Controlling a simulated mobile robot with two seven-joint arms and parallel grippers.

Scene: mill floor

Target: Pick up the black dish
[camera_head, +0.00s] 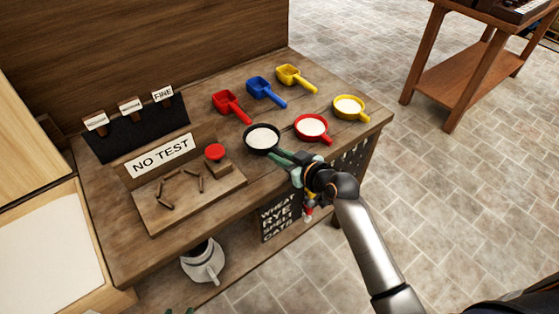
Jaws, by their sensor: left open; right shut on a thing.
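The black dish (263,138) is a round pan with white powder in it, near the front edge of the wooden bench, left of the red dish. My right gripper (283,155) comes in from the lower right and is shut on the black dish's handle, which its fingers mostly hide. The dish looks level; I cannot tell whether it touches the bench top. Only the fingertips of my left gripper (179,311) show at the bottom edge, apart and empty.
A red dish (311,127) stands close to the right of the black one, with a yellow dish (349,107) beyond. Red (231,106), blue (265,91) and yellow (295,78) scoops lie behind. A board with a red button (215,152) and a "NO TEST" sign (160,154) are left.

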